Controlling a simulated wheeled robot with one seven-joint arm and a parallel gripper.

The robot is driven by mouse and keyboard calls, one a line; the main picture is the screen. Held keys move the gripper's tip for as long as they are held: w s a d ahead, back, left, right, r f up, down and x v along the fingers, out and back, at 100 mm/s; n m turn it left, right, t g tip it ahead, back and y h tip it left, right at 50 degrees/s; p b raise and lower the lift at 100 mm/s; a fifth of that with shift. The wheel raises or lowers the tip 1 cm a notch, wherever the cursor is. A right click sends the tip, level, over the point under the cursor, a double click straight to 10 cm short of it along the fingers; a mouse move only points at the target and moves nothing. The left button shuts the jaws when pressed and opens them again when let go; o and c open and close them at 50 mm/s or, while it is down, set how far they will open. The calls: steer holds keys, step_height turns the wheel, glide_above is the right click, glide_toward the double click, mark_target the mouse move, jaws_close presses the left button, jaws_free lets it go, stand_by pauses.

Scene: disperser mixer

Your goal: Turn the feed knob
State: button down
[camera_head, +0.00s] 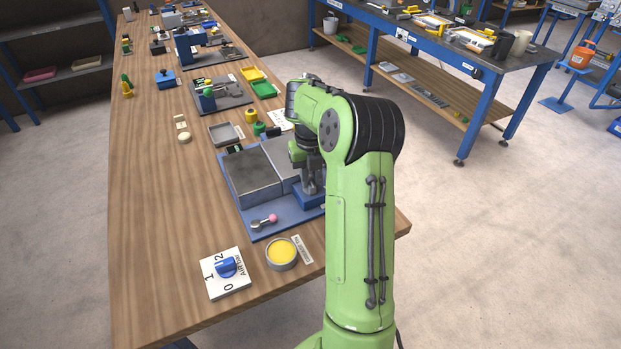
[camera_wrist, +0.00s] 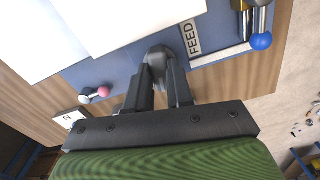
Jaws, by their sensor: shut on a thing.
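The feed knob (camera_wrist: 160,57) is a dark grey rounded knob on the blue base plate in the wrist view. It stands next to a white label reading FEED (camera_wrist: 192,37). My gripper (camera_wrist: 164,72) is shut on the knob, with one dark finger on each side of it. The fingertips partly cover the knob, so its pointer or angle cannot be told. In the head view my green arm reaches over the machine's blue base (camera_head: 252,219) and hides the knob.
A pink-tipped lever (camera_head: 266,221) is on the base's near edge. A blue-ball lever (camera_wrist: 261,40) is close to the right of the label. Nearby stand a yellow-filled round dish (camera_head: 282,252) and a white plate with a blue dial (camera_head: 226,268).

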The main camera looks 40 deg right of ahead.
mark_target(310, 181)
stand_by(0.4)
steer(key=c, duration=1)
jaws_free()
steer(key=shift+r, duration=0.1)
step_height(310, 181, up, 16)
steer(key=p, duration=0.6)
steer(key=shift+f, duration=0.2)
